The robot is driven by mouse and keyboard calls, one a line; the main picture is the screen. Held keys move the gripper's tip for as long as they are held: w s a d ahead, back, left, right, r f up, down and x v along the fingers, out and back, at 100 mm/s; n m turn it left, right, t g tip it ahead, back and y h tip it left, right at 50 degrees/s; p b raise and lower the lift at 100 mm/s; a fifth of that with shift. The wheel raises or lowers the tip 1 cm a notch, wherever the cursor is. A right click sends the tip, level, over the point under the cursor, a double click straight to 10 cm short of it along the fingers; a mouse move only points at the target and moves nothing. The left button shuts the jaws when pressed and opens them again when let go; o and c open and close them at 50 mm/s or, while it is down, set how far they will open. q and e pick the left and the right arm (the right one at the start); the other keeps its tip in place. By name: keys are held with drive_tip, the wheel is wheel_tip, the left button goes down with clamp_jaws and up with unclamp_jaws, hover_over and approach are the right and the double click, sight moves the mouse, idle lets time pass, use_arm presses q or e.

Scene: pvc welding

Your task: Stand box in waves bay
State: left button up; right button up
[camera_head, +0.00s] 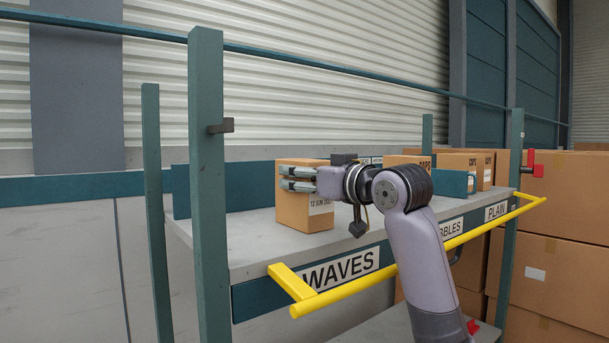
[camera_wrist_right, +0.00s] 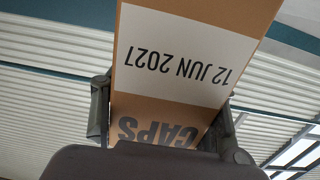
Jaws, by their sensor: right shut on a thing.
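A brown cardboard box (camera_head: 304,212) stands upright on the grey shelf (camera_head: 250,235), above the WAVES label (camera_head: 341,270). My right gripper (camera_head: 300,178) is shut on the upper part of the box, reaching in from the right. In the right wrist view the box (camera_wrist_right: 150,88) fills the middle, with a "12 JUN 2027" label and "CAPS" print upside down in the picture. The right gripper's fingers (camera_wrist_right: 165,118) lie along both sides of it. The box's base looks on or very close to the shelf. My left gripper is not in view.
A yellow rail (camera_head: 420,258) runs along the shelf front. Green posts (camera_head: 208,170) stand at the shelf's left. Several other boxes (camera_head: 455,163) stand in bays to the right, beyond a low green divider (camera_head: 450,182). Large cartons (camera_head: 560,200) are stacked at far right.

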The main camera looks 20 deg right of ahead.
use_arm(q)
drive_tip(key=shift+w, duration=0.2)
use_arm(e)
drive_tip(key=o, duration=1.4)
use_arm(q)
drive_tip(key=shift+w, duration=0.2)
use_arm(e)
drive_tip(key=shift+o, duration=0.2)
use_arm(q)
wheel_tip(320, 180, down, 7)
drive_tip(key=b, duration=0.7)
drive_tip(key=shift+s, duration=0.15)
use_arm(e)
drive_tip(key=v, duration=1.2)
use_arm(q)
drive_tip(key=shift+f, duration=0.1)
